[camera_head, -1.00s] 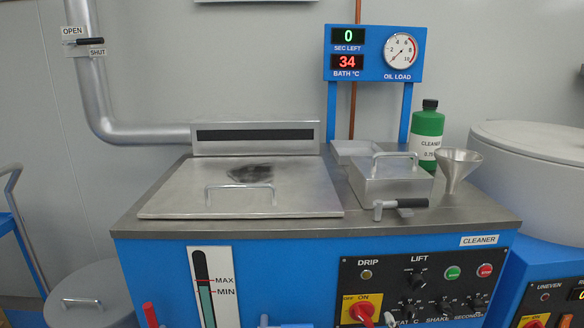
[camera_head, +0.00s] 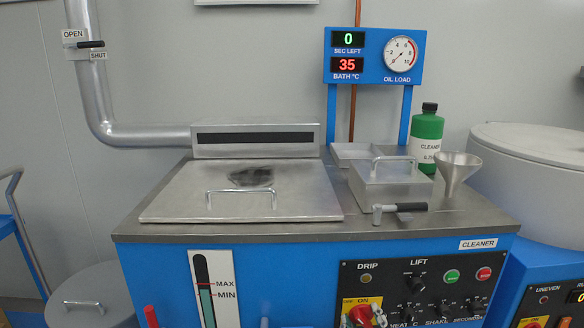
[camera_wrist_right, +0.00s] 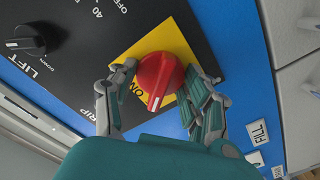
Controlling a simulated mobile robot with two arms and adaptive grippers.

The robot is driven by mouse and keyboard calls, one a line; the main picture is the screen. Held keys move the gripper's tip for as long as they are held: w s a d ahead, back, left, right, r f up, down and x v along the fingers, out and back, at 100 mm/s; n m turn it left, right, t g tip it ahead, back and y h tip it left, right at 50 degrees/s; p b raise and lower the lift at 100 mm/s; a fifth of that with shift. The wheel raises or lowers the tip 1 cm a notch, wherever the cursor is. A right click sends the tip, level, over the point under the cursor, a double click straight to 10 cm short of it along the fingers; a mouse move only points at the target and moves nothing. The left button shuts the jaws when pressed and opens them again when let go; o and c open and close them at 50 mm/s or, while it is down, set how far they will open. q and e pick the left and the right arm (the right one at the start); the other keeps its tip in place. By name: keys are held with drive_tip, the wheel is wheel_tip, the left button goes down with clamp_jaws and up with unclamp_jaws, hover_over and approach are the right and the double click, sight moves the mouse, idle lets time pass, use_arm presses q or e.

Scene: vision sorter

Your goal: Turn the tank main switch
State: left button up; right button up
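The tank main switch (camera_head: 359,315) is a red knob on a yellow plate, low on the black control panel. "ON" is printed on the plate. In the right wrist view the red knob (camera_wrist_right: 163,75) has a white mark pointing down the picture, near but not at the "ON" lettering. The fingers look spread, with a small gap at the left finger; contact at the right one is unclear. My left gripper is out of view.
Black LIFT (camera_head: 415,281) and other dials, plus green (camera_head: 452,276) and red (camera_head: 484,273) buttons, are right of the switch. A lidded steel box with a black-handled lever (camera_head: 408,207) stands on the tank top above. The display (camera_head: 347,65) reads 35.

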drive_tip(key=c, duration=0.4)
drive_tip(key=shift+m, duration=0.6)
drive_tip(key=shift+c, duration=0.2)
drive_tip(key=shift+m+p, duration=0.3)
drive_tip(key=shift+m, duration=1.1)
drive_tip(key=shift+m+p, duration=0.5)
drive_tip(key=shift+m, duration=0.5)
drive_tip(key=shift+f+m+p, duration=0.1)
drive_tip(key=shift+m+p, duration=0.25)
drive_tip(key=shift+m, duration=0.55)
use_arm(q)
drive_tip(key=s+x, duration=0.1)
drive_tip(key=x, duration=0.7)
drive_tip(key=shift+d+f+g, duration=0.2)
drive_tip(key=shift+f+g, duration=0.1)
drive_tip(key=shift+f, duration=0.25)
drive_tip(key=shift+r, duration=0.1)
use_arm(e)
drive_tip(key=o, duration=1.2)
drive_tip(key=shift+c, duration=0.2)
